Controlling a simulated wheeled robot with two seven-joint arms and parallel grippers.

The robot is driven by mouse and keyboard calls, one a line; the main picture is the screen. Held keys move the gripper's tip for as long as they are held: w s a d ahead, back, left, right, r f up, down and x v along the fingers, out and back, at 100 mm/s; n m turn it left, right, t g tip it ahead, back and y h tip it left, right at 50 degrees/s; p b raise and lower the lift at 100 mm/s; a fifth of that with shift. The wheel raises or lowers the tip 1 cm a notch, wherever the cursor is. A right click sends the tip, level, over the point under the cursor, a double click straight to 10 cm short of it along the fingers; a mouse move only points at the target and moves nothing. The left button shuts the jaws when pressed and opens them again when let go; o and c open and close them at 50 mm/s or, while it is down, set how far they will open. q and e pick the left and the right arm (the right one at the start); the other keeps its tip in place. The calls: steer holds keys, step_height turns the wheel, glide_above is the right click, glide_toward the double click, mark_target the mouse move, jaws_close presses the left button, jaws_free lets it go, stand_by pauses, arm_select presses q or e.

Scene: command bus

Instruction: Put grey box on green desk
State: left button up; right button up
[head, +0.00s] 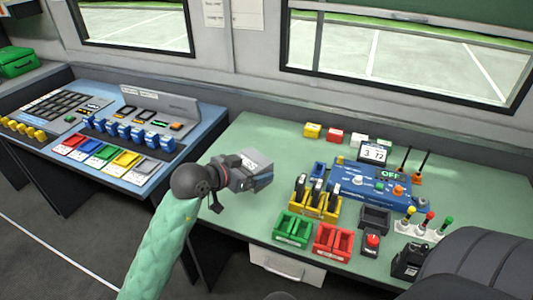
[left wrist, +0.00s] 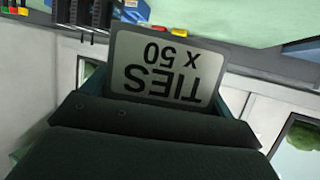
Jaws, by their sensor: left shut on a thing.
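My left gripper (head: 243,175) is shut on a grey box (head: 260,162) in the head view. The box is over the left part of the green desk (head: 255,134); I cannot tell whether it touches the desk top. In the left wrist view the box (left wrist: 165,75) shows a pale label reading "TIES x 50", upside down, beyond the dark gripper body. The fingertips are mostly hidden there. My right gripper is not in view.
The desk holds a blue control panel (head: 378,187), yellow holders (head: 315,204), green bins (head: 293,230), red bins (head: 333,242) and a black tray (head: 375,219). The desk's back left is clear.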

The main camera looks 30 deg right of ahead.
arm_select(q)
steer(key=w+a+f, duration=0.2)
steer(key=w, duration=0.1)
steer(key=w+a+f+p, duration=0.1)
steer(key=w+a+f, duration=0.1)
steer(key=w, duration=0.1)
steer(key=w+a+f, duration=0.2)
steer(key=w+f, duration=0.1)
steer(key=shift+w+a, duration=0.15)
steer(key=shift+a, duration=0.25)
steer(key=shift+f+p, duration=0.55)
steer(key=shift+f, duration=1.45)
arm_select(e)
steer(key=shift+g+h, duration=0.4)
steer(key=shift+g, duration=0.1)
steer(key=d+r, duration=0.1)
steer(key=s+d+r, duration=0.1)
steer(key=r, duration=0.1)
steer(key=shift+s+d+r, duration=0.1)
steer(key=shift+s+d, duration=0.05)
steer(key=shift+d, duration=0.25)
arm_select(q)
steer(key=o, duration=0.9)
steer(key=shift+a, duration=0.15)
